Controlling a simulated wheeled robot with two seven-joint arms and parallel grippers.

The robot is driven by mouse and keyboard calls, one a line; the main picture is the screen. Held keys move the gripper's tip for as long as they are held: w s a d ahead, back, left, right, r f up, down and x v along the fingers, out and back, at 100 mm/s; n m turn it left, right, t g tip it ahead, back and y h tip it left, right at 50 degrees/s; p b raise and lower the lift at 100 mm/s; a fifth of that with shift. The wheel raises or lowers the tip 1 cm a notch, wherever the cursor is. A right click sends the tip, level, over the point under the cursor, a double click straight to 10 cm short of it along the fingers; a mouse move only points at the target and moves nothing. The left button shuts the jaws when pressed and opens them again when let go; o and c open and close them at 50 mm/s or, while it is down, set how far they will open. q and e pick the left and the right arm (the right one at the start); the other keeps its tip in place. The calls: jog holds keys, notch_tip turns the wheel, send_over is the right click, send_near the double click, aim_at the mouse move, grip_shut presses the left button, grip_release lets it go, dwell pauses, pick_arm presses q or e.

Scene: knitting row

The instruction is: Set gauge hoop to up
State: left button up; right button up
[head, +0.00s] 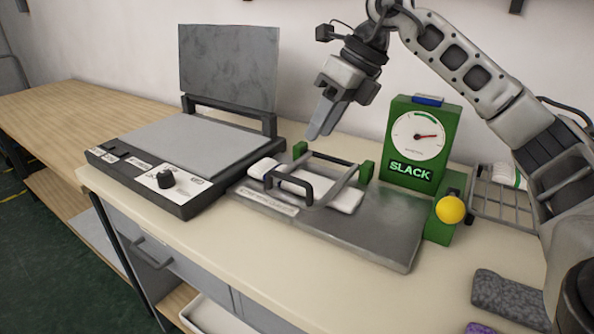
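The gauge hoop (289,190) is a dark bracket-like handle with bars running back toward two small green blocks. It lies low over a folded white cloth (345,199) on a grey metal plate (375,235). A green gauge box (421,150) stands behind the plate at right, with a round dial and a sign reading SLACK. My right gripper (318,135) hangs above and behind the hoop, fingers pointing down, apart from it. Its fingers overlap in this view, so their opening is unclear. My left gripper is out of view.
A flat press (190,150) with a raised grey lid and a black knob stands left of the plate. A yellow ball knob (450,209) is right of the plate. A wire rack (500,200) and grey sponge-like block (510,296) lie further right. The table's front strip is clear.

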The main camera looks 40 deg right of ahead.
jog(key=x, duration=0.9)
jog(key=shift+w+a+f+b, duration=0.15)
jog(key=shift+f+b, duration=0.15)
jog(key=shift+f, duration=0.05)
jog(key=shift+c, duration=0.3)
grip_shut()
